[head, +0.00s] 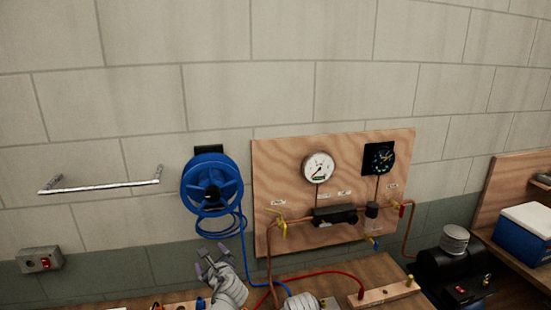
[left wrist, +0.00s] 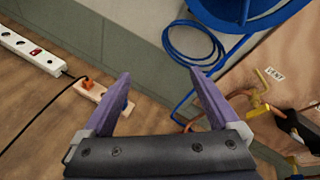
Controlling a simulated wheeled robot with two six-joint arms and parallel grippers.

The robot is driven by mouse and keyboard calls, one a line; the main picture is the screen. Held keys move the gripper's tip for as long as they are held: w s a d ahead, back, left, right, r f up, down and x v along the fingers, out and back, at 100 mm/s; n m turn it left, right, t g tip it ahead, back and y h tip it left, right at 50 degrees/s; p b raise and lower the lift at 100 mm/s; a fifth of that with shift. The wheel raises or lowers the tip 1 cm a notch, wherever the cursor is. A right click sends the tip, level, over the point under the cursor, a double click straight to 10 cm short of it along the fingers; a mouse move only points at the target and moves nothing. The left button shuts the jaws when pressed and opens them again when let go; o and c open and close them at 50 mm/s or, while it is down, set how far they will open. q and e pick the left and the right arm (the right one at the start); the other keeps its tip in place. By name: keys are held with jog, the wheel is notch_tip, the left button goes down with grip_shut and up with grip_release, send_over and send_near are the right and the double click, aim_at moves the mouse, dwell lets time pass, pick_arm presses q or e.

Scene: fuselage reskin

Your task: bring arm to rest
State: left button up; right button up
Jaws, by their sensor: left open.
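My left gripper (head: 212,266) is at the bottom of the head view, in front of the wall and below the blue hose reel (head: 211,184). In the left wrist view my left gripper (left wrist: 160,74) has its two purple fingers spread wide, with nothing between them. A light grey rounded part (head: 300,301) at the bottom edge of the head view looks like part of my right arm. No right fingers show there.
A wooden panel (head: 280,165) on the wall carries gauges, copper pipe and valves. Blue and red hoses (head: 330,275) run over the bench. A power strip (left wrist: 32,52) and a small wooden block with an orange part (left wrist: 92,92) lie on the bench.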

pick_arm(q)
jog(key=s+d+f+n+g+h+b, duration=0.1)
jog(key=s+d+f+n+g+b, duration=0.25)
jog(key=f+n, duration=0.35)
jog(key=s+d+f+n+g+h+b, duration=0.15)
jog(key=s+f+n, duration=0.3)
jog(key=f, duration=0.45)
jog(key=s+d+f+n+g+h+b, duration=0.1)
jog(key=s+d+f+n+g+b, duration=0.1)
jog(key=s, duration=0.5)
jog(key=s+d+f+n+g+h+b, duration=0.2)
jog(key=s+d+f+n+g+b, duration=0.1)
jog(key=s+d+f+n+g, duration=0.2)
jog(key=s+d+f+n, duration=0.2)
jog(key=s+d+f, duration=0.1)
jog(key=shift+d+f+b, duration=0.3)
jog(key=shift+d+f, duration=0.05)
jog(key=shift+f, duration=0.05)
pick_arm(e)
notch_tip(320, 180, down, 12)
jog(key=shift+f, duration=0.15)
pick_arm(q)
jog(key=shift+c, duration=0.2)
